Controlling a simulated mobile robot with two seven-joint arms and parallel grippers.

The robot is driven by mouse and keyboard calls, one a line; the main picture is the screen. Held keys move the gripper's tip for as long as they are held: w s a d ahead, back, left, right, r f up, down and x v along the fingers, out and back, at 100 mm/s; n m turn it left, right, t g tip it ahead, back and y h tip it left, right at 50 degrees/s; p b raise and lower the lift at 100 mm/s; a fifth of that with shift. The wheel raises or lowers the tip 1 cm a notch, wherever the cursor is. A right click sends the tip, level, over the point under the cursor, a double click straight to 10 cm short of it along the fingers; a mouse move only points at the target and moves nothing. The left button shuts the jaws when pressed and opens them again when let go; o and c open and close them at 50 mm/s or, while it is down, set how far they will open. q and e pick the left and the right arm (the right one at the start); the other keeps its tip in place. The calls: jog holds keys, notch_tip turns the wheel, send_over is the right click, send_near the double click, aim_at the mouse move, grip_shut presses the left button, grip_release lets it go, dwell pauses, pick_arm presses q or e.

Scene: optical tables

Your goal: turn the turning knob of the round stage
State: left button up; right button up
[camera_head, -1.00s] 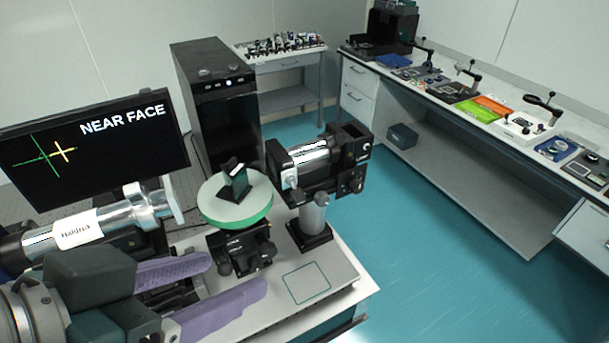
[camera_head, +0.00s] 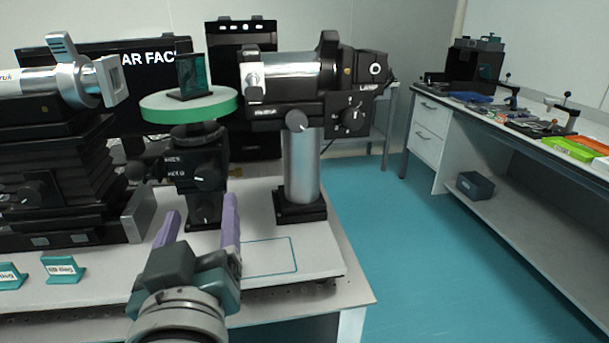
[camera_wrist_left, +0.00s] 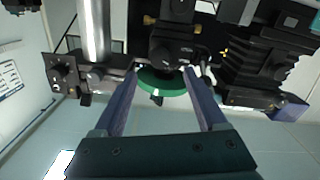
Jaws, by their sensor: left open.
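The round stage (camera_head: 188,106) has a white top and a green rim and carries a dark upright plate (camera_head: 193,76). Its black mount (camera_head: 190,160) stands on the pale base plate below, with a dark knob (camera_head: 208,177) on the front and another (camera_head: 136,171) at the left. I cannot tell for sure which is the turning knob. My left gripper (camera_head: 200,220) is open and empty, its purple fingers pointing at the mount from the front, slightly below the knobs. In the left wrist view the green rim (camera_wrist_left: 165,85) shows between the spread fingers (camera_wrist_left: 163,95). My right gripper is not in view.
A silver and black tube unit (camera_head: 290,75) stands on a post (camera_head: 300,165) close on the right. Another tube (camera_head: 45,82) on a black stack is at the left. Small teal label stands (camera_head: 63,269) sit at the front left. The outlined square (camera_head: 268,257) is clear.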

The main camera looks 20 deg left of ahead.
aim_at(207, 180)
pick_arm(q)
jog(key=x, duration=0.9)
jog(key=shift+r+b, duration=0.1)
jog(key=shift+b, duration=0.25)
grip_shut()
